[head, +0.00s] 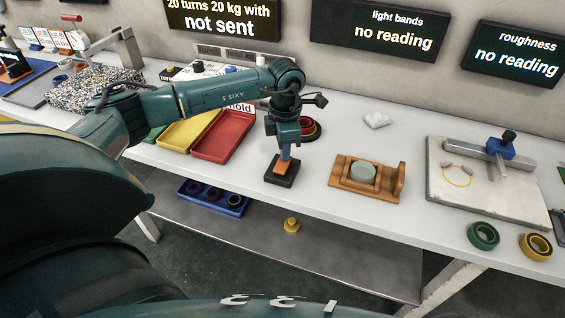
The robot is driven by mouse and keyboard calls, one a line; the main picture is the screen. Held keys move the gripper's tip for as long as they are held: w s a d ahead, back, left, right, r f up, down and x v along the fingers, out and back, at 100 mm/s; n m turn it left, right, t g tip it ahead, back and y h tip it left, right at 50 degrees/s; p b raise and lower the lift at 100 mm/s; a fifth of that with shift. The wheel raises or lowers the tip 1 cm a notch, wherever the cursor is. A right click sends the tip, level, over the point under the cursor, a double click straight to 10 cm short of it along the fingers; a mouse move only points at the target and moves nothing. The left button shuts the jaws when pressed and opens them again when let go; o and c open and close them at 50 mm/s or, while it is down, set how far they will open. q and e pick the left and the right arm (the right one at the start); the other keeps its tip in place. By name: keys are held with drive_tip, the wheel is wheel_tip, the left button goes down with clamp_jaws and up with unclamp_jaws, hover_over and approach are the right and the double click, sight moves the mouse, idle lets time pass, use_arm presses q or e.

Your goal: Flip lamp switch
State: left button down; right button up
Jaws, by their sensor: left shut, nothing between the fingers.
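A small black block with an orange part on top, which looks like the lamp switch (281,178), sits on the white bench near its front edge. My left gripper (285,156) points down right over it, shut with nothing held. Its fingertips are at or just above the orange part; I cannot tell whether they touch. The gripper hides part of the switch's top, so its position is unclear. No lamp can be clearly made out. My right gripper is not in view.
A wooden holder with a pale green disc (363,173) stands right of the switch. A red tray (224,135) and a yellow tray (188,130) lie left. A dark red ring (310,128) sits close behind the gripper. A stone plate (450,195) is far right.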

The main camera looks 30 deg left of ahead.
use_arm(q)
wheel_tip(320, 180, up, 7)
drive_tip(key=p, duration=0.4)
drive_tip(key=shift+p, duration=0.35)
idle(0.6)
